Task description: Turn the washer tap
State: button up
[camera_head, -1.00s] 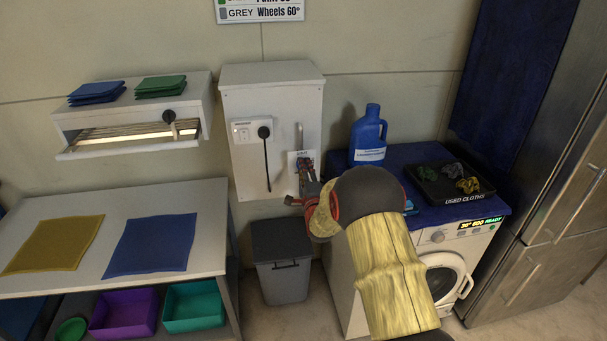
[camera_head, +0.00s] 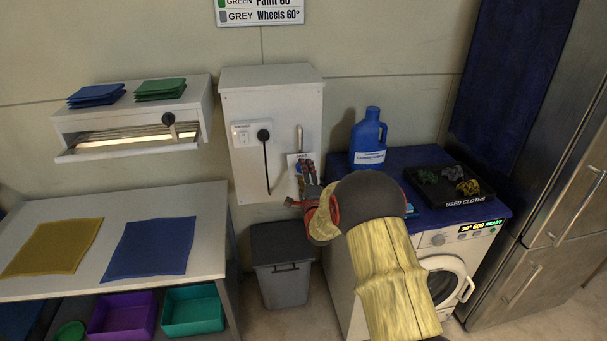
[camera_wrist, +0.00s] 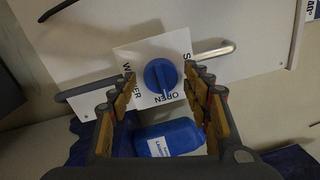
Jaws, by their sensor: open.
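The washer tap is a round blue knob (camera_wrist: 161,76) on a white plate (camera_wrist: 143,52) lettered WASHER, OPEN and a partly hidden word starting with S. In the wrist view the knob sits between the fingertips of my gripper (camera_wrist: 160,84), with a gap on both sides. The fingers are open and hold nothing. In the head view my gripper (camera_head: 306,166) is up against the front of the white wall cabinet (camera_head: 265,105), and it largely hides the knob and plate. A metal pipe (camera_head: 299,138) rises above the plate.
A blue jug (camera_head: 368,140) and a black tray of used cloths (camera_head: 425,197) stand on the blue top of the washer (camera_head: 459,245). A grey bin (camera_head: 281,283) stands below the cabinet. A black cable (camera_head: 267,165) hangs left of my gripper.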

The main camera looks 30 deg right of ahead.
dwell(0.3)
jog(key=v, duration=1.2)
